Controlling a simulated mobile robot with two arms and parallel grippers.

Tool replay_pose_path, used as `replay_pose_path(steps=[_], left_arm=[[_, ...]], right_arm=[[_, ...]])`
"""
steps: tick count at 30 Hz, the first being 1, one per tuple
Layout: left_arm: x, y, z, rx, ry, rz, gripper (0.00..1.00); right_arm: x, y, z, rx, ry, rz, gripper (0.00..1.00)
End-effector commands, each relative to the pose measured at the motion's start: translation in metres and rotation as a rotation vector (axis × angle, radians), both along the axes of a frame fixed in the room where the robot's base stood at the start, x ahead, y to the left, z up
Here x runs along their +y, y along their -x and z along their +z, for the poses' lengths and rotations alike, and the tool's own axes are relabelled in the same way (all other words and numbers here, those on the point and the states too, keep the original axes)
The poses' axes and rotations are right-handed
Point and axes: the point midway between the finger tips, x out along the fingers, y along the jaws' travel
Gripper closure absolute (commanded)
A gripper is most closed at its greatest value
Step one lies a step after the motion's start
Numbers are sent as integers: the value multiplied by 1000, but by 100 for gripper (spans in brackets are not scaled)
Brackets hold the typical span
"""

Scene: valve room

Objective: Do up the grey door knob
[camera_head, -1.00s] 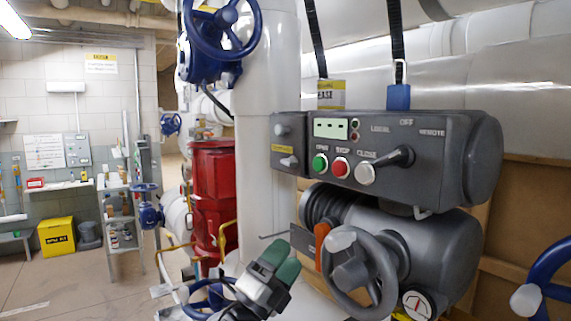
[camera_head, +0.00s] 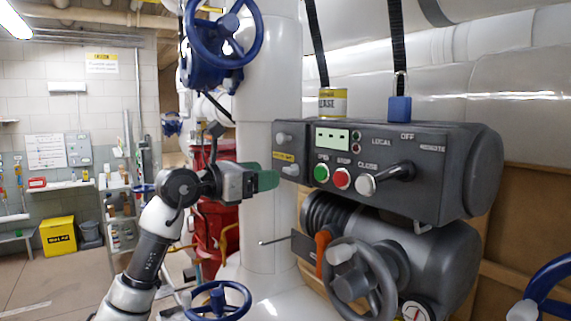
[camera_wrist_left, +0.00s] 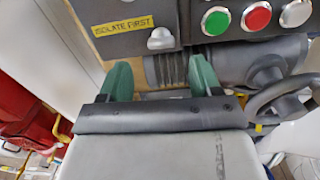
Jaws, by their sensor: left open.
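The grey door knob (camera_head: 290,170) is on the dark grey panel (camera_head: 290,148) at the left end of the control box, below a yellow label. The knob also shows in the wrist view (camera_wrist_left: 160,40), beside the "ISOLATE FIRST" label. My left gripper (camera_head: 268,180) is open and empty, with green fingers just left of the knob in the head view. In the wrist view the fingertips (camera_wrist_left: 162,76) are spread, and the knob shows beyond and between them, apart from both. My right gripper is not in view.
A second small grey knob (camera_head: 284,138) sits above the label. Green, red and grey buttons (camera_head: 342,178) and a black lever (camera_head: 400,170) are to the right. A grey handwheel (camera_head: 355,280) and an orange lever (camera_head: 322,250) are below. A white pipe (camera_head: 262,70) stands behind my gripper.

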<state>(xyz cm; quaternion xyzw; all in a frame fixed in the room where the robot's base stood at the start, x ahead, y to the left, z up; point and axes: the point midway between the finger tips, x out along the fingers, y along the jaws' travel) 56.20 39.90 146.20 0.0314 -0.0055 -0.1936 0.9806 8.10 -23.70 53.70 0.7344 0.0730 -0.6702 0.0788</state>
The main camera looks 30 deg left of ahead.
Motion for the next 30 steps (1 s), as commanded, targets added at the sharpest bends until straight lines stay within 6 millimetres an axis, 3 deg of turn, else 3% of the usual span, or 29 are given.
replay_pose_path(steps=[1, 9, 22, 30], left_arm=[[-6, -10, 6, 1, 4, -5, 36], [-21, -48, 3, 0, 4, -3, 36], [-25, -57, 0, -1, 0, -2, 36], [-25, -57, 0, -1, 0, -2, 78]], right_arm=[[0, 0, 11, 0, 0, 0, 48], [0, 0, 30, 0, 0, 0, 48], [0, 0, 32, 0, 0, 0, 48], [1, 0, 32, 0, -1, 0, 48]])
